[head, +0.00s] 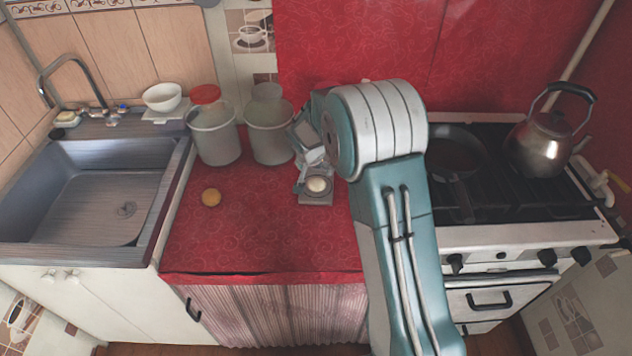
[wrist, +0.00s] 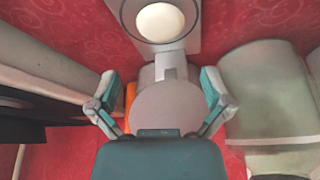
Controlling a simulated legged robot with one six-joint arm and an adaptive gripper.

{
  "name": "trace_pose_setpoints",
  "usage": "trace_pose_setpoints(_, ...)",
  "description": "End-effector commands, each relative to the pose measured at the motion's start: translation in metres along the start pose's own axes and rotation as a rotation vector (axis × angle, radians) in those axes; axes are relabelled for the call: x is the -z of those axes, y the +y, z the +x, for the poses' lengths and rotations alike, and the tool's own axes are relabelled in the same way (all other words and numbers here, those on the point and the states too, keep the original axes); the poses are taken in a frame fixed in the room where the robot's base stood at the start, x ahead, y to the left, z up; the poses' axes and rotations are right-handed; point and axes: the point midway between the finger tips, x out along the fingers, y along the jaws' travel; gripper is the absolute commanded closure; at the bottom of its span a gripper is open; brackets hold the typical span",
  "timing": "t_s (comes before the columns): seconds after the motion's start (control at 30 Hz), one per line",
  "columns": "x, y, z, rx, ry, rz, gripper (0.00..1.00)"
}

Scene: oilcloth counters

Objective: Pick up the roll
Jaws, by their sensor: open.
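A small round golden-brown thing (head: 211,198), which looks like the roll, lies on the red counter cloth (head: 255,235) in the head view. It is left of my gripper (head: 306,150) and apart from it. I cannot make it out in the wrist view. My gripper is open in the wrist view (wrist: 160,85), its fingers spread on either side of a grey, round-ended device. A pale round disc (head: 318,184) sits on a small grey base in front of my gripper; it also shows at the top of the wrist view (wrist: 160,22). My arm hides part of the counter.
Two pale canisters (head: 214,138) (head: 269,135) stand at the back, left of my gripper. A sink (head: 95,200) is at the left, with a white bowl (head: 162,97) behind it. A stove with a pan (head: 452,150) and kettle (head: 541,143) is at the right. The counter's front is clear.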

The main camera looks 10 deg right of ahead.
Motion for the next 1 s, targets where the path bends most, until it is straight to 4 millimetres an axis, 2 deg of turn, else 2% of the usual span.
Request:
trace_pose_setpoints(0.23,-0.002,0.000,0.023,-0.001,-0.001,-0.002,0.00)
trace_pose_setpoints(0.5,-0.004,-0.002,0.061,0.001,0.001,-0.001,0.00)
trace_pose_setpoints(0.8,-0.004,-0.002,0.066,0.001,0.001,0.000,0.00)
trace_pose_setpoints(0.87,-0.004,-0.002,0.066,0.001,0.001,0.000,0.27)
trace_pose_setpoints(0.9,-0.004,-0.002,0.066,0.001,0.001,0.000,0.45)
trace_pose_setpoints(0.93,-0.004,-0.002,0.066,0.001,0.001,0.000,0.58)
trace_pose_setpoints(0.97,-0.004,-0.002,0.066,0.001,0.001,0.000,0.62)
trace_pose_setpoints(1.0,-0.004,-0.002,0.066,0.001,0.001,0.000,0.63)
